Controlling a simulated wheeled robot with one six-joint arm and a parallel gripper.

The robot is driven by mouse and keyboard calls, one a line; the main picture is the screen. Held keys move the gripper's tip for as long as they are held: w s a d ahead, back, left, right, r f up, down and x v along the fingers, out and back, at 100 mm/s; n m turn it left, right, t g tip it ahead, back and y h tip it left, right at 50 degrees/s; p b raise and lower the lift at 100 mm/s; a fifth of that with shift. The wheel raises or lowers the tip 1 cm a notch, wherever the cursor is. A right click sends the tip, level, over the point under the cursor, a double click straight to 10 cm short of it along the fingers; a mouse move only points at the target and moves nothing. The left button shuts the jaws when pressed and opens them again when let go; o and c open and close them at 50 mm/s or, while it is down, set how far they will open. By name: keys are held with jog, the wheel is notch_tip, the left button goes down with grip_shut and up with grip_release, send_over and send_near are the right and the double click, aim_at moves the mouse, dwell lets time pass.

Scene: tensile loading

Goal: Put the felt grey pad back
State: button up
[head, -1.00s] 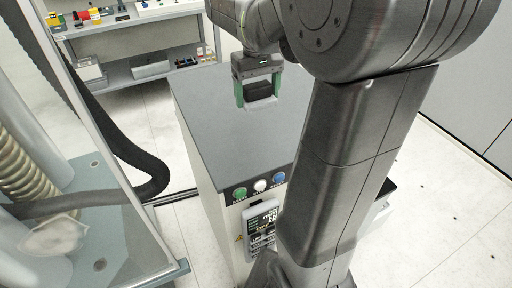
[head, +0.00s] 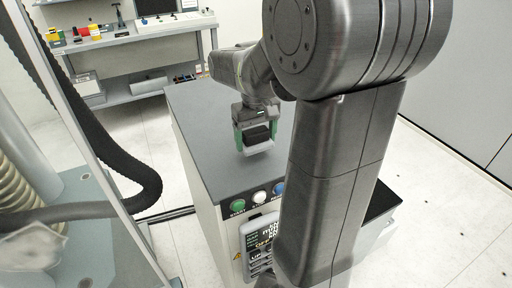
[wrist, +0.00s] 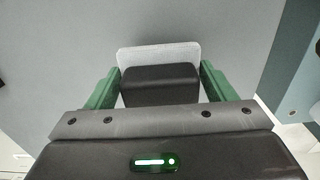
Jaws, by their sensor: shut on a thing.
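My gripper (head: 257,147) is over the dark grey top of a cabinet (head: 203,132), with its green fingers shut on the felt grey pad. The pad has a black block-shaped back (head: 257,133) and a light grey face (head: 260,149) on its lower side. In the wrist view the black back (wrist: 160,86) sits between the two fingers, and the light grey felt (wrist: 158,53) sticks out beyond it. I cannot tell whether the pad touches the cabinet top or hangs just above it.
A bench (head: 120,42) with coloured items stands at the back left. A clear screen and black hose (head: 110,165) are at left. The visible cabinet top around the pad is clear.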

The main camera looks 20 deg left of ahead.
aim_at(256, 147)
jog(key=shift+f, duration=1.75)
jog(key=shift+f, duration=0.1)
jog(key=o, duration=0.9)
notch_tip(256, 147, up, 12)
jog(key=shift+r, duration=0.15)
jog(key=shift+f, duration=4.3)
jog(key=shift+f, duration=0.1)
